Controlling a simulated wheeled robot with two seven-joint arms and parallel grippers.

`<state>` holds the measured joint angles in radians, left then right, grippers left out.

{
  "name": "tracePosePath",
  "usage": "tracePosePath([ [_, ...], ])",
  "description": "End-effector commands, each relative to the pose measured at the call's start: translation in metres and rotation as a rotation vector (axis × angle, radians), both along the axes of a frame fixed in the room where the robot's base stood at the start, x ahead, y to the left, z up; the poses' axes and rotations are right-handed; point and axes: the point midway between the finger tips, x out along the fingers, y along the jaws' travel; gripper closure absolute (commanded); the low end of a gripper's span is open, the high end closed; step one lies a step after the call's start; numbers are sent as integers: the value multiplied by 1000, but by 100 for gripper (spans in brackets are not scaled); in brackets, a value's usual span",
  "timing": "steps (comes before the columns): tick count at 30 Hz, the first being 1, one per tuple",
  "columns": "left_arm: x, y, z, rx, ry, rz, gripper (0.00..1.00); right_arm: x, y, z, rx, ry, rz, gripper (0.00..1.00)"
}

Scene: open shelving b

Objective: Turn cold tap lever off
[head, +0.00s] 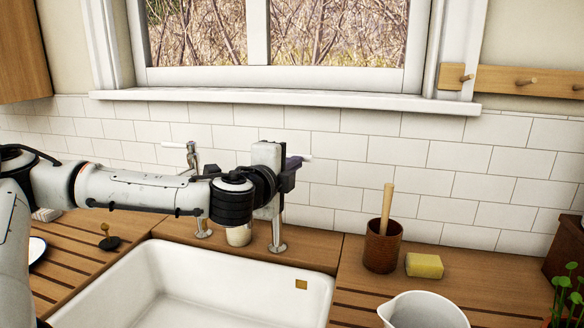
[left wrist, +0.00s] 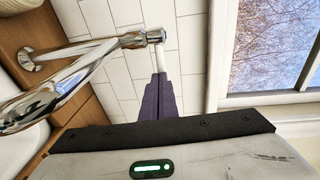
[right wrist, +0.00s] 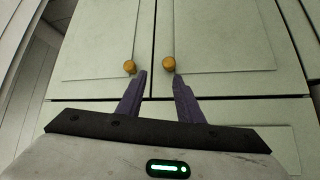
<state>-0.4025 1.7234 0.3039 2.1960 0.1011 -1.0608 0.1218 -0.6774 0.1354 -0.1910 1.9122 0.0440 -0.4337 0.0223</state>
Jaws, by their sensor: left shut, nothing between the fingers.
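A tap lever with a white handle (head: 306,157) shows just past my left gripper (head: 296,162) at the right side of the bridge tap. In the left wrist view, the white handle (left wrist: 165,62) stands out from the chrome tap body (left wrist: 155,36). My left gripper's purple fingers (left wrist: 160,78) are closed together with nothing between them, tips right at the handle; I cannot tell whether they touch. A second white lever (head: 173,145) sticks out at the tap's left side. My arm hides much of the tap. My right gripper (right wrist: 157,74) is open and empty before cabinet doors.
The white sink (head: 150,262) lies below my left arm. A brown pot with a wooden handle (head: 382,247), a yellow sponge (head: 424,265) and a white jug (head: 422,312) stand to the right. Two knobs (right wrist: 168,63) are close to my right fingertips. The tiled wall is behind the tap.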

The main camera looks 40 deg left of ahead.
Motion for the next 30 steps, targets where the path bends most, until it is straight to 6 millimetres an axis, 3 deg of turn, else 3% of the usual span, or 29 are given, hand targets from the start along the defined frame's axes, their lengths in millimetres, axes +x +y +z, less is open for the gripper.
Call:
tracePosePath([
  [11, 1, 0, -1, 0, 0, 0, 100, -7, 0, -6, -2, 17, 0, 67],
  [18, 8, 2, -1, 2, -1, 0, 100, -8, -1, -25, -2, 19, 0, 67],
  [30, 8, 0, 2, 1, -4, -5, 100, -7, -1, -23, -2, 17, 0, 67],
])
